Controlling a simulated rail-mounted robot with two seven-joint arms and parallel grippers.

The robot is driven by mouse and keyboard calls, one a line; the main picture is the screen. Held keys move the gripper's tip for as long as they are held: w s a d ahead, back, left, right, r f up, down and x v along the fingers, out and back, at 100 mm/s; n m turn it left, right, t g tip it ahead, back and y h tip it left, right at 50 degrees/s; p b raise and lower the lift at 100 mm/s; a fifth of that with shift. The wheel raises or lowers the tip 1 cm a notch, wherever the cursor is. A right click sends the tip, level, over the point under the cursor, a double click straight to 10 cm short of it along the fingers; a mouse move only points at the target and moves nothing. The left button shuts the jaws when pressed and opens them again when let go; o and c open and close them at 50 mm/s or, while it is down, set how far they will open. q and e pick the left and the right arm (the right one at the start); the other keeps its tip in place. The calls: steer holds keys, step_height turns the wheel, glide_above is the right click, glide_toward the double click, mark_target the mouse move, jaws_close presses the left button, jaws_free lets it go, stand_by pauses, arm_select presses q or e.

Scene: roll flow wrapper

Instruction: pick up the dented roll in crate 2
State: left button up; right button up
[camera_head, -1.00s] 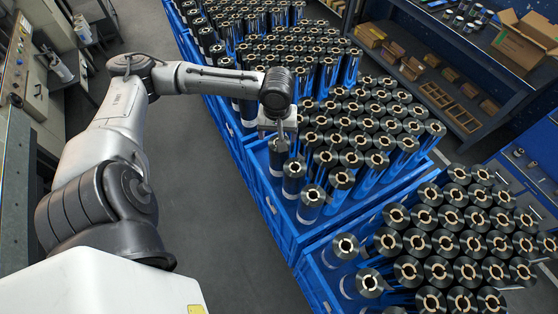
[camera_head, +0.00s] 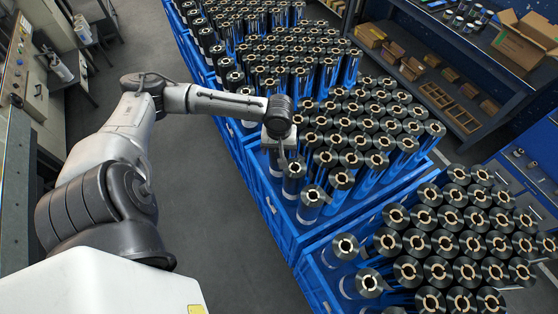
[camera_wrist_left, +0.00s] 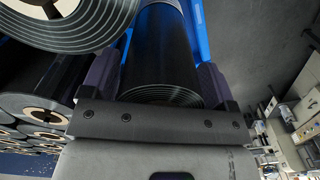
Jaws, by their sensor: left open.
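My left gripper (camera_head: 278,146) is over the left edge of the middle blue crate (camera_head: 283,226), above a dark roll (camera_head: 277,168) in the row along that edge. In the left wrist view the open fingers of the left gripper (camera_wrist_left: 158,78) stand on either side of a dark roll (camera_wrist_left: 160,50) with a ringed end face. I cannot tell whether the fingers touch it. No dent can be made out on any roll, and no crate number is readable. My right gripper is not in view.
Neighbouring rolls (camera_head: 294,168) stand close by in the same crate. Another roll (camera_wrist_left: 65,25) crowds the gripper's left in the wrist view. More full crates lie behind and in front. A shelf with boxes (camera_head: 370,35) is at the back right. The grey floor on the left is clear.

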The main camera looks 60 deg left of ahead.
arm_select(q)
steer(key=shift+c, duration=0.4)
steer(key=shift+r, duration=0.1)
jaws_close()
